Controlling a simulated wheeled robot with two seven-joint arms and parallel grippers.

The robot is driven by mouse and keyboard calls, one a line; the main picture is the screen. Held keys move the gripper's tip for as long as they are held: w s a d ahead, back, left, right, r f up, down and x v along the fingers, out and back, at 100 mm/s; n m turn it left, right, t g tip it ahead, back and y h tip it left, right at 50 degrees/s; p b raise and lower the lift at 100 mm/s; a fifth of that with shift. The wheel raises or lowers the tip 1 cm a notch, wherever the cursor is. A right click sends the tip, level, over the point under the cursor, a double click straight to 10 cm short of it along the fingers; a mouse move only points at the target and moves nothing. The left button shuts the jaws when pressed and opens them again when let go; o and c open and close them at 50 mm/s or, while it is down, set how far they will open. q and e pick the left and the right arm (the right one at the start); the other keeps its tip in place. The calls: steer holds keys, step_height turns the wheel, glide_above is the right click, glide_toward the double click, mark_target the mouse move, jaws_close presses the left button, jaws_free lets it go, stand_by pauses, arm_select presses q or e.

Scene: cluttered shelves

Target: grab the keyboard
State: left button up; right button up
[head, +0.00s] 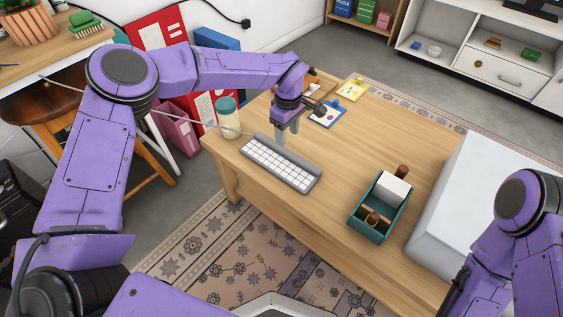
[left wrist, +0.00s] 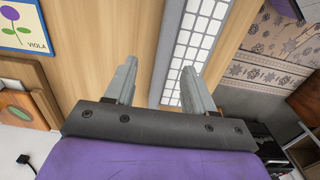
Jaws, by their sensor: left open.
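The keyboard (head: 274,166) has white keys and a grey bar along its back edge, and lies flat on the wooden table. My left gripper (head: 280,138) points down at the keyboard's back edge. In the left wrist view, the left gripper (left wrist: 159,67) is open, with nothing held. There the keyboard (left wrist: 193,45) shows with its grey bar between the lines of the two fingers, one finger over bare wood and the other over the keys. I cannot tell whether the fingers touch it. Only part of my right arm shows, at the right; its gripper is out of view.
A jar with a teal lid (head: 227,118) stands just left of the keyboard. A teal box (head: 367,226) with items is to the right, near the table's front edge. Flat picture cards (head: 327,115) lie behind. The table's middle (head: 365,140) is clear.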

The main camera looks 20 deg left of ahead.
mark_target(286, 150)
arm_select(q)
steer(key=f, duration=0.2)
steer(key=f+b, duration=0.2)
steer(key=f, duration=0.1)
steer(key=shift+s+f, duration=0.35)
steer(key=shift+f, duration=0.25)
steer(key=shift+r, duration=0.1)
jaws_close()
steer(key=shift+r, duration=0.15)
